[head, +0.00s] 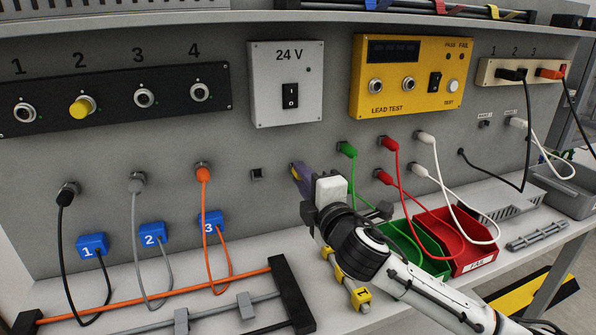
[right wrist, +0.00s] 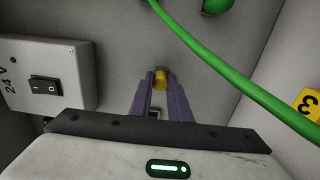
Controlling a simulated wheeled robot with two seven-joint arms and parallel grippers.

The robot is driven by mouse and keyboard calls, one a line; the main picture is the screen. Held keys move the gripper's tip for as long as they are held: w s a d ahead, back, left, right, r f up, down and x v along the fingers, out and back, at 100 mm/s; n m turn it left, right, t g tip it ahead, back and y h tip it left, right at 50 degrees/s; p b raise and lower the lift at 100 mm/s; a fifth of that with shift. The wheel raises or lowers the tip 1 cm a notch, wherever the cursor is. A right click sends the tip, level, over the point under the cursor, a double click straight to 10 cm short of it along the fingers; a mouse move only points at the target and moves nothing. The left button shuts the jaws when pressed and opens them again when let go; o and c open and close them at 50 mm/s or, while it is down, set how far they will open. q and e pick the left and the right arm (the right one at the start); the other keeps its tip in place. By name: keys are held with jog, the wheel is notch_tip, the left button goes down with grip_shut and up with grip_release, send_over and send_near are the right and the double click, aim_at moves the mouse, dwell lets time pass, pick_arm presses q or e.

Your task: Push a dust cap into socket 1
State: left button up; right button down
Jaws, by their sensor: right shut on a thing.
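Socket 1 (head: 25,113) is a round, open socket at the left end of the black panel (head: 113,98), under the number 1. A yellow dust cap (head: 82,107) sits on socket 2. Sockets 3 and 4 show no cap. My right gripper (head: 299,177) is in front of the grey wall, well to the right of and lower than socket 1. In the right wrist view its purple fingers are shut on a small yellow dust cap (right wrist: 160,79), held at the fingertips. The cap's far end is hidden. My left gripper is not in view.
Plugged black, grey and orange (head: 203,175) cables hang below the panel. The 24 V box (head: 287,84) and yellow tester (head: 411,77) are right of it. A green cable (right wrist: 225,65) passes close to my right gripper. Red and green bins (head: 455,240) stand beside my arm.

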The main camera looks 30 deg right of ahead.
jog(key=shift+v, duration=2.3)
